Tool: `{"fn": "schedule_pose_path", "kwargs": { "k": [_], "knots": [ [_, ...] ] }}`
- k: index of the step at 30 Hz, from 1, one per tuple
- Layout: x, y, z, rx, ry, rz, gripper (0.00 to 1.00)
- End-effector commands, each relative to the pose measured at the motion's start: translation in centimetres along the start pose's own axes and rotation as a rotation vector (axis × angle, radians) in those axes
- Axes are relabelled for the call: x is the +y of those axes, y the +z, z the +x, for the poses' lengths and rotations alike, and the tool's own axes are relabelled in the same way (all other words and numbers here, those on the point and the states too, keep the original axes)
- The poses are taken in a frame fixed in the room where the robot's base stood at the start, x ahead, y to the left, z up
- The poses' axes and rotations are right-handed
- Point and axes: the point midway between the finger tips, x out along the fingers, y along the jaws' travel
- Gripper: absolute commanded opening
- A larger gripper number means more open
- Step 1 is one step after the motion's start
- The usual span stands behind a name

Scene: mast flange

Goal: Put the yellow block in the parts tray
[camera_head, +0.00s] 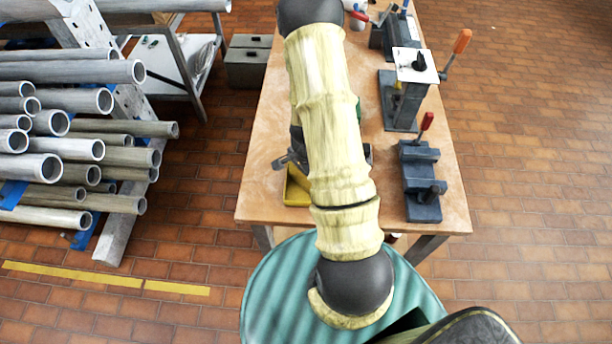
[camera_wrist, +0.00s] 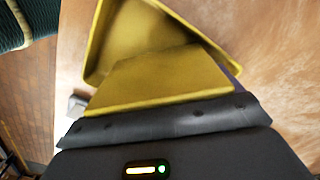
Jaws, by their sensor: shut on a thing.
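My gripper (camera_wrist: 165,117) is at the bottom of the wrist view, shut on the yellow block (camera_wrist: 160,80). The block is a flat-faced yellow piece jutting out past the dark fingers. Beyond it is the yellow parts tray (camera_wrist: 96,45), with raised walls, lying on the wooden table. The block covers the near part of the tray in this view; I cannot tell whether it is above the tray or touching it. In the head view the tray (camera_head: 296,190) shows in part at the table's near left, and my arm hides the block and most of the gripper.
The wooden table (camera_head: 262,165) has dark clamp fixtures (camera_head: 420,180) with red and orange handles along its right side. A rack of grey pipes (camera_head: 80,130) stands on the left. A grey box (camera_head: 247,62) is on the brick floor. Bare tabletop lies left of my arm.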

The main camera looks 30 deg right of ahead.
Motion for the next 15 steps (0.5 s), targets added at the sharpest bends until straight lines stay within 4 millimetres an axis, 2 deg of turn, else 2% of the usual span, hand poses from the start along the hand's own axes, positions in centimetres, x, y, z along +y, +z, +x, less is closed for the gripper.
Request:
{"fn": "schedule_pose_path", "kwargs": {
  "k": [3,15],
  "knots": [
    [0.02,0.07,0.77,-0.002,0.0,0.0,0.53],
    [-0.02,0.04,1.26,0.0,-0.001,0.0,0.53]
  ]
}}
